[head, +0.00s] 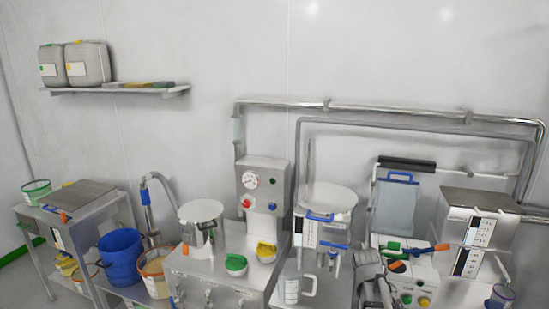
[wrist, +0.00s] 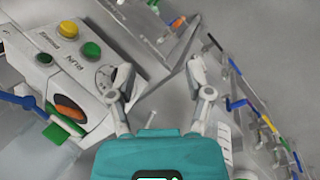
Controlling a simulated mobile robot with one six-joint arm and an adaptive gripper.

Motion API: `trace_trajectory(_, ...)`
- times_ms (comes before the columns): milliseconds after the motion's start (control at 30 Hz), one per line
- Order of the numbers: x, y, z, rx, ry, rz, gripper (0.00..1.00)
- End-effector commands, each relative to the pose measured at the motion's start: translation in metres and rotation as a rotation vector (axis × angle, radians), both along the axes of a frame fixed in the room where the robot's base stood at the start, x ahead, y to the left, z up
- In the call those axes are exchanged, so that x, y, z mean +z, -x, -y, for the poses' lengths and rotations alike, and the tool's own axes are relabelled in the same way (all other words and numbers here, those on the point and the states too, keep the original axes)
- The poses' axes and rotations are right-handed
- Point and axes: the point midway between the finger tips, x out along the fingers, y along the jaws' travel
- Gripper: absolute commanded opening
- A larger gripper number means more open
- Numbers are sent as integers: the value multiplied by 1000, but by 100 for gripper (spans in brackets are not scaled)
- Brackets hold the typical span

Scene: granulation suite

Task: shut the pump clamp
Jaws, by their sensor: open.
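The pump is a white box (head: 423,281) with coloured buttons, on the right part of the bench. It also shows at the left in the wrist view (wrist: 42,75), with a green and a yellow button. On its top are green and dark clamp parts (head: 393,246), with an orange-tipped bar (head: 441,247) reaching right. In the wrist view an orange piece (wrist: 70,107) sits between green parts (wrist: 66,122). I cannot tell how far the clamp is closed. My gripper (wrist: 160,76) is open and empty, beside the button face. In the head view my gripper (head: 376,292) hides the pump's left side.
A steel cabinet (head: 485,204) stands right of the pump, with a small blue cup (head: 500,297) in front. A clear jug (head: 291,287) and a steel vessel (head: 328,195) stand left of my gripper. Pipes (head: 420,112) run along the wall behind.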

Motion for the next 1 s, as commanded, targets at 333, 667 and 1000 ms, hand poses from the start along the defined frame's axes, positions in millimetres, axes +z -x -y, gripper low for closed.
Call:
trace_trajectory(333, -43, 61, -121, -317, -281, 100, 66)
trace_trajectory(667, -48, 77, -154, -426, -361, 101, 66)
trace_trajectory(1000, -48, 77, -154, -424, -360, 101, 66)
